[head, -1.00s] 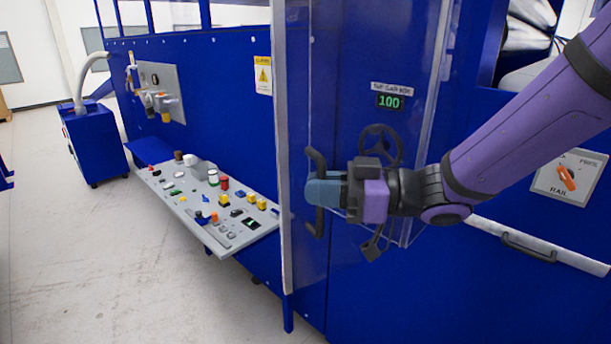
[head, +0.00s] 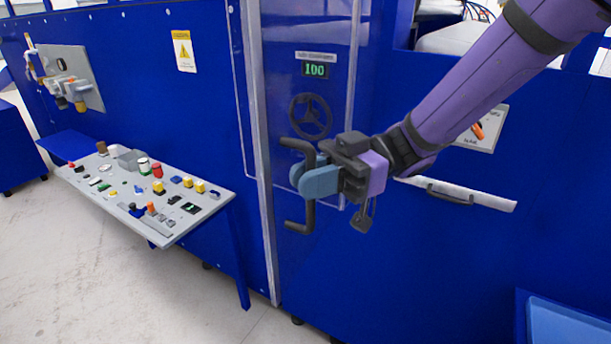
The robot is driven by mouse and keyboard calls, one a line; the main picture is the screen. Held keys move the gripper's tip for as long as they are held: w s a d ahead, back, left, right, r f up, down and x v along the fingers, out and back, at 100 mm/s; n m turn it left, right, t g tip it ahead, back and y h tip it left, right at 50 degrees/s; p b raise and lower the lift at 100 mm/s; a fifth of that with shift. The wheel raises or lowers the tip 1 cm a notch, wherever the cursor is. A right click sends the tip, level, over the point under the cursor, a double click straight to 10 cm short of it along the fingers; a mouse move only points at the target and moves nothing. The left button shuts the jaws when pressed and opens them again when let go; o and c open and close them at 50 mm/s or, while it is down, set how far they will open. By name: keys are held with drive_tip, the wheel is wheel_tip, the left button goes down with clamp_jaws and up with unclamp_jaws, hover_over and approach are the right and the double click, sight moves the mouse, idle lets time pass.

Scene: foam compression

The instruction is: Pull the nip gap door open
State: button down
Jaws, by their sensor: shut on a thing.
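The nip gap door is a tall clear panel with a pale left edge (head: 262,190) and stands in front of the blue machine. Its dark C-shaped handle (head: 298,226) shows above and below my gripper. My gripper (head: 306,184) comes from the right and its blue-grey fingers are shut around the middle of the handle, hiding that part. Through the panel I see a dark handwheel (head: 310,116) and a green display (head: 315,70) reading 100. I cannot tell exactly how far the door stands from the machine face.
A drawer-like bar with a dark handle (head: 450,194) and a panel with an orange knob (head: 478,131) are at right. A blue box edge (head: 565,322) is at lower right. Open floor (head: 90,285) lies at front left.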

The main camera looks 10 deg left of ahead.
drive_tip(key=c, duration=1.1)
unclamp_jaws()
drive_tip(key=shift+c, duration=0.2)
drive_tip(key=v, duration=1)
drive_tip(key=shift+w+d, duration=0.25)
drive_tip(key=shift+d, duration=0.05)
